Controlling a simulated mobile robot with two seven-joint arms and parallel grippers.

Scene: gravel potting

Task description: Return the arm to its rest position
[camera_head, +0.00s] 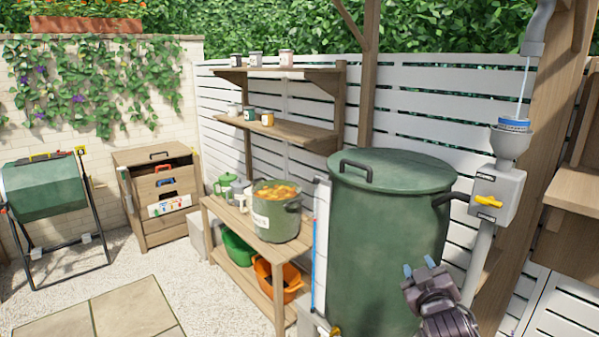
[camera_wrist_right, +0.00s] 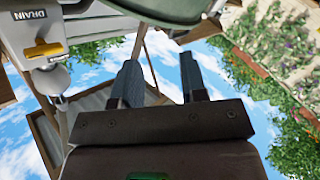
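My right gripper (camera_head: 420,268) is at the lower right of the head view, in front of the large green water barrel (camera_head: 385,235). Its two blue-tipped fingers point up and stand apart, with nothing seen between them. In the right wrist view the gripper (camera_wrist_right: 160,82) also shows two separate fingers, open and empty, against sky and a part of the barrel. My left gripper is not in view.
A grey valve box (camera_head: 497,195) with a yellow handle is right of the barrel. A wooden bench (camera_head: 232,222) left of it bears a green pot (camera_head: 277,222). A green tumbler (camera_head: 45,186) stands far left. Paving and gravel are clear at lower left.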

